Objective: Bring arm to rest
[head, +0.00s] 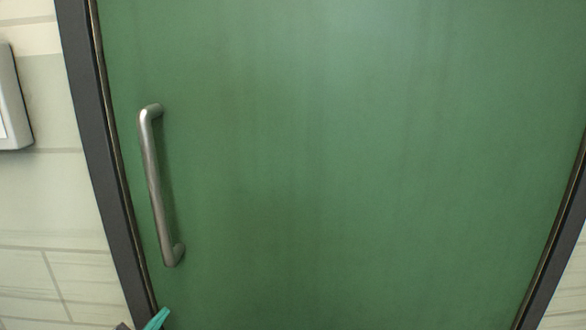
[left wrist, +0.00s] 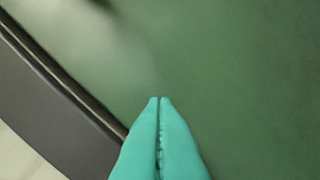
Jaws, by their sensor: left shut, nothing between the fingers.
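My left gripper (head: 158,319) shows only as a small teal tip at the bottom edge of the head view, left of centre. It is below the metal door handle and in front of the lower left of the green door. In the left wrist view its two teal fingers (left wrist: 160,100) are pressed together with nothing between them. They point at the green door surface, near the dark frame. Whether the tips touch the door I cannot tell. My right gripper is not in view.
A green door (head: 350,160) fills most of the head view and looks closed. Its vertical metal handle (head: 155,185) is on the left. A dark frame (head: 95,150) borders it, with a pale tiled wall (head: 50,210) and a grey wall box (head: 10,100) to the left.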

